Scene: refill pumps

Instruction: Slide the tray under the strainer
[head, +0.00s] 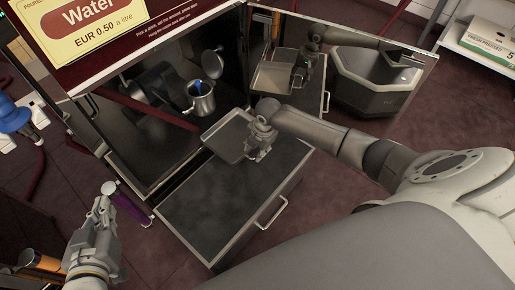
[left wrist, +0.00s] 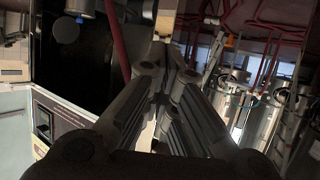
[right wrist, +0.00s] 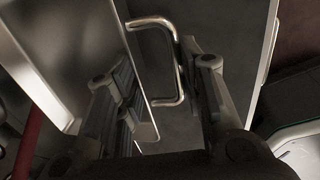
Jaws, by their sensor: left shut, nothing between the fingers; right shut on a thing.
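The shallow metal tray (head: 228,137) lies at the mouth of the dark bay, partly over the top of the pulled-out drawer. My right gripper (head: 262,140) is shut on the tray's handle at its right side; the loop handle (right wrist: 152,23) and tray (right wrist: 75,35) show in the right wrist view. A steel pot-shaped vessel (head: 203,104), which seems to be the strainer, hangs inside the bay, behind and left of the tray, with something blue in it. The tray is not beneath it. My left gripper (head: 106,200) is shut and empty at the lower left.
The drawer (head: 230,195) sticks out with a bar handle (head: 272,212). A mirror-like open door (head: 345,75) stands at the right and reflects my arm and tray. A purple grip (head: 132,207) hangs by my left gripper. A price sign (head: 90,20) is above the bay.

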